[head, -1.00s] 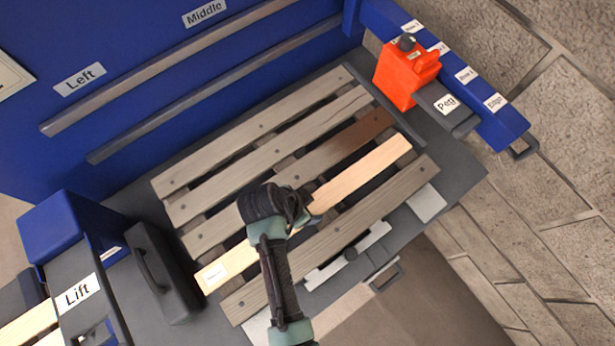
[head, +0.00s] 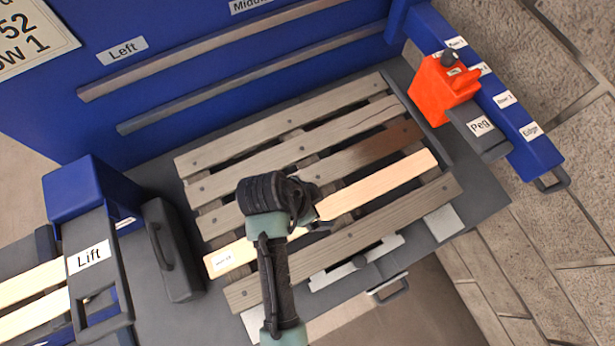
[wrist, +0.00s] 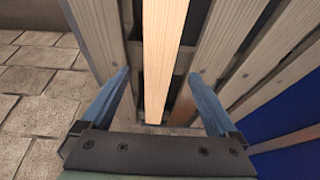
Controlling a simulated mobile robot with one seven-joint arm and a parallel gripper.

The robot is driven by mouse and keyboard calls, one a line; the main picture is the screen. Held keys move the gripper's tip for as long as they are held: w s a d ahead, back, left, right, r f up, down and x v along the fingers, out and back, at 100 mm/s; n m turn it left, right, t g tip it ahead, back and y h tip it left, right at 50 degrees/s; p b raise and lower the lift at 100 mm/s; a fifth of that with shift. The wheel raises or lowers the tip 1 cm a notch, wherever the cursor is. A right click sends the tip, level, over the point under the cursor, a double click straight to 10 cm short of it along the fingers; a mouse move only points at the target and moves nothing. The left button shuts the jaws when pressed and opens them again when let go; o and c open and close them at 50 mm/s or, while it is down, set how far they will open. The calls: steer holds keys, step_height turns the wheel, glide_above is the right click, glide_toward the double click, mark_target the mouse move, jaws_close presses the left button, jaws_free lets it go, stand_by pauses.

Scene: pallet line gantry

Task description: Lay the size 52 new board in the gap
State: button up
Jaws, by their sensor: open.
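The new board (head: 385,184), pale and clean with a small white label near its left end, lies along the pallet between weathered grey boards. Its label is too small to read. In the wrist view the pale board (wrist: 164,60) runs between my two fingers, with dark gaps and grey boards on either side. The pallet (head: 290,120) has several grey slats, one partly stained brown. My gripper (head: 312,214) is over the middle of the new board and hides part of it. In the wrist view my gripper (wrist: 160,88) is open, its fingers apart from the board.
An orange container (head: 440,88) stands at the right beside the "Peg" block and blue rail (head: 510,110). A black handled case (head: 172,250) and the "Lift" unit (head: 88,256) stand at the left. A blue panel (head: 200,90) rises behind the pallet.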

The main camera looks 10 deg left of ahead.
steer(key=v, duration=0.6)
steer(key=w+a+r+n+t+y, duration=0.15)
steer(key=w+r+t, duration=0.35)
steer(key=r, duration=0.5)
steer(key=w+r+n+t+y, duration=0.1)
steer(key=w+r+n+t, duration=0.15)
steer(key=w+r, duration=0.55)
steer(key=w+r+n+t+y, duration=0.1)
steer(key=w+r+t, duration=0.35)
steer(key=r, duration=0.65)
step_height(320, 180, up, 16)
steer(key=d+n+t, duration=0.2)
steer(key=t, duration=0.3)
steer(key=s+d+r+n+t, duration=0.1)
steer(key=s+r+t, duration=0.3)
steer(key=r, duration=0.5)
steer(key=s+d+r+n+t, duration=0.2)
steer(key=s+r+t, duration=0.1)
steer(key=s+r, duration=0.4)
step_height(320, 180, up, 3)
steer(key=shift+r+n+t, duration=0.1)
steer(key=shift+n+t, duration=0.3)
